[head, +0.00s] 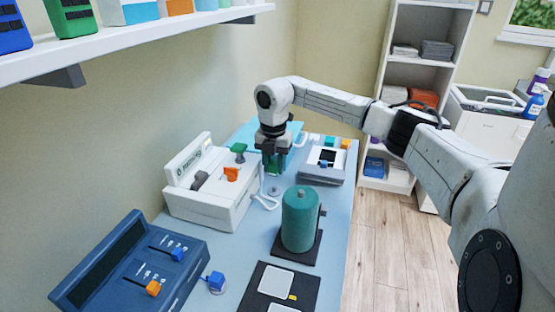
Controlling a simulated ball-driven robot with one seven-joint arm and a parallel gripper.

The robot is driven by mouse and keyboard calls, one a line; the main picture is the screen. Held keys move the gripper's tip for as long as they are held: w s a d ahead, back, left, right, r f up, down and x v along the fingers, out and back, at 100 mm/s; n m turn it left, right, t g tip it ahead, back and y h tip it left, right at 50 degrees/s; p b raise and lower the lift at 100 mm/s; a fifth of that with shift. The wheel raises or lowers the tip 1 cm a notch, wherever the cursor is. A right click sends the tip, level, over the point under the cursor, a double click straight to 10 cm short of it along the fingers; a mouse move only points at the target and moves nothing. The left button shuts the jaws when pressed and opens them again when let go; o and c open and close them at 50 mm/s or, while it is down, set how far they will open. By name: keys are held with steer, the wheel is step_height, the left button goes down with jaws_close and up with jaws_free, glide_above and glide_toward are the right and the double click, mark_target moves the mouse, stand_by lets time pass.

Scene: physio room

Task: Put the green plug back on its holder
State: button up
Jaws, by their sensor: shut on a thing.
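My gripper (273,152) points down over the blue table, just right of a white device. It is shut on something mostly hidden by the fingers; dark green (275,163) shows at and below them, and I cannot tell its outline. A green plug-like piece (239,148) stands on the back right of the white device (212,200), left of my gripper. An orange piece (231,174) and a grey piece sit on the same device. I cannot tell which spot is the green plug's holder.
A teal cylinder (300,220) stands on a dark base in front of my gripper. A white cable (266,198) loops beside the white device. A blue console (135,268), a loose blue plug (214,281) and a dark panel lie nearer. A grey device (323,165) stands right.

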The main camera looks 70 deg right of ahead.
steer(key=shift+f+b, duration=1.6)
steer(key=shift+f, duration=0.65)
steer(key=shift+r+p, duration=0.1)
steer(key=shift+p, duration=0.45)
steer(key=shift+f+b, duration=0.5)
steer(key=shift+f, duration=0.7)
stand_by(0.8)
steer(key=o, duration=0.9)
steer(key=shift+o, duration=0.2)
steer(key=o, duration=0.4)
